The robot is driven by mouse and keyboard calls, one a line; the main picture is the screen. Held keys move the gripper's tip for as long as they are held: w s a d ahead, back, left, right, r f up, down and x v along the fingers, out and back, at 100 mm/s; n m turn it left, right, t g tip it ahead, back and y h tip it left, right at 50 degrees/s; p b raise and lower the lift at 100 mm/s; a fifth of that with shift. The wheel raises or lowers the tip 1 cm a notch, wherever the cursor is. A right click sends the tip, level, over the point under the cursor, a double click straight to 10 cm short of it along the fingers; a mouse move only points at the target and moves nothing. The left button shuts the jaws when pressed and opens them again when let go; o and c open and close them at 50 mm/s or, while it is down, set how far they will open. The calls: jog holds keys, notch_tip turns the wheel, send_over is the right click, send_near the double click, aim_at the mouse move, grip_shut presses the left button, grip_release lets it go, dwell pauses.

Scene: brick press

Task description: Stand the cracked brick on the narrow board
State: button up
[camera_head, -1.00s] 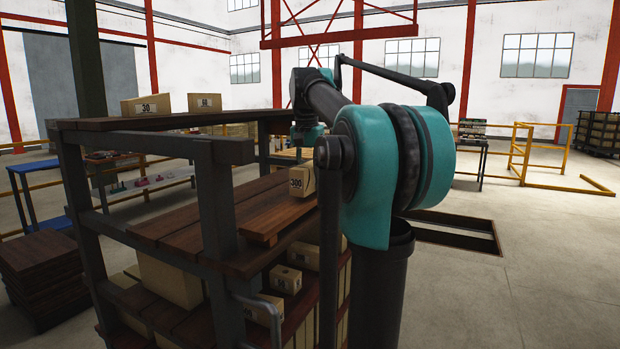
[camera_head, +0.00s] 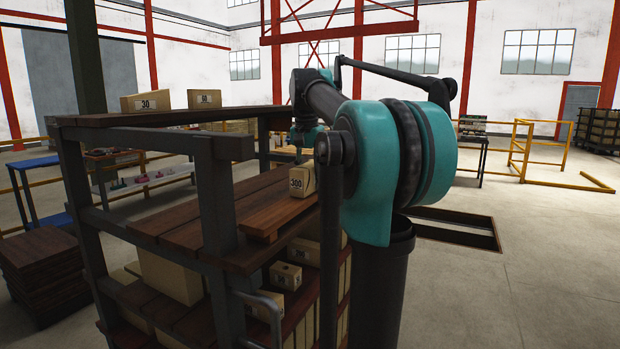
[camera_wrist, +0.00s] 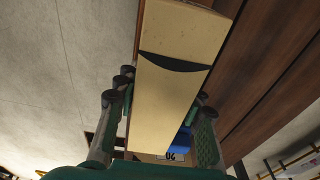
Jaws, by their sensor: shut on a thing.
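The cracked brick (camera_wrist: 172,100) is a long tan block with a dark curved crack across its face. It fills the middle of the wrist view. My gripper (camera_wrist: 160,112) is shut on it, one finger at each side. In the head view my gripper (camera_head: 306,136) is above the rack shelf, partly behind my arm; I cannot clearly make out the held brick there. The narrow board (camera_head: 275,221) lies on the middle shelf near its right edge. A tan block marked 300 (camera_head: 302,182) stands on it. I cannot tell whether the held brick touches the board.
The rack's top shelf (camera_head: 130,119) carries a block marked 30 (camera_head: 147,103) and a smaller block (camera_head: 204,99). Its dark post (camera_head: 214,205) stands in front of the middle shelf (camera_head: 185,222). More tan blocks sit below. Open floor (camera_head: 540,250) lies right.

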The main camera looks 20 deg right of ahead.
jog(key=shift+f, duration=0.15)
jog(key=o, duration=1.1)
jog(key=shift+o, duration=0.2)
jog(key=r, duration=0.8)
jog(key=s+a+r, duration=0.1)
jog(key=r, duration=0.3)
jog(key=shift+s, duration=0.1)
